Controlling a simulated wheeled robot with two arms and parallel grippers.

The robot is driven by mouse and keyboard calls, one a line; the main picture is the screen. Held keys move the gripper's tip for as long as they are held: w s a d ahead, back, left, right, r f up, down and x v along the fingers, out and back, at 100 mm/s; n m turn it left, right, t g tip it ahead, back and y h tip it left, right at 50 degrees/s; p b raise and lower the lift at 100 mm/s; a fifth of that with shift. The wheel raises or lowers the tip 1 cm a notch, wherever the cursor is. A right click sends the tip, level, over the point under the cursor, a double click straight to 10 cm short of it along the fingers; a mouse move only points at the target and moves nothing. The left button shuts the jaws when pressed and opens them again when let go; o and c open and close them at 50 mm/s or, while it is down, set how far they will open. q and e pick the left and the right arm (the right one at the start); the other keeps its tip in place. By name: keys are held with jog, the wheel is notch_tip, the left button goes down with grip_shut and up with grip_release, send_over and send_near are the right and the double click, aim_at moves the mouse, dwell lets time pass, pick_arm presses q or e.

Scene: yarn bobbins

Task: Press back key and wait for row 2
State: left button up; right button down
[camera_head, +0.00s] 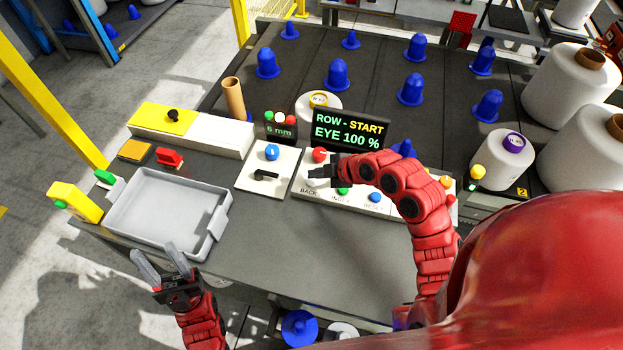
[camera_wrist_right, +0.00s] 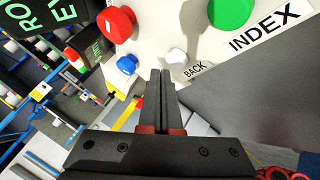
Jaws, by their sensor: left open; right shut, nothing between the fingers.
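The back key, a white button (camera_wrist_right: 177,57) beside the BACK label (camera_wrist_right: 195,71), shows in the right wrist view. In the head view my right gripper (camera_head: 314,173) is over the BACK end of the key panel (camera_head: 300,194) and hides most of the key. My right gripper (camera_wrist_right: 161,75) is shut and empty, its tips just beside the white button; I cannot tell whether they touch it. The display (camera_head: 350,131) reads "ROW - START" and "EYE 100 %". My left gripper (camera_head: 163,261) is open and empty, off the front left edge of the table.
A switch plate (camera_head: 247,182) and a grey tray (camera_head: 127,200) lie to the left. Blue pegs and white bobbins (camera_head: 565,82) fill the back and right. The table front is clear.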

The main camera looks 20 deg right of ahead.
aim_at(316, 182)
jog(key=shift+r, duration=0.1)
jog(key=shift+r+p, duration=1.2)
jog(key=shift+r, duration=1.2)
jog(key=shift+w, duration=0.1)
dwell(1.2)
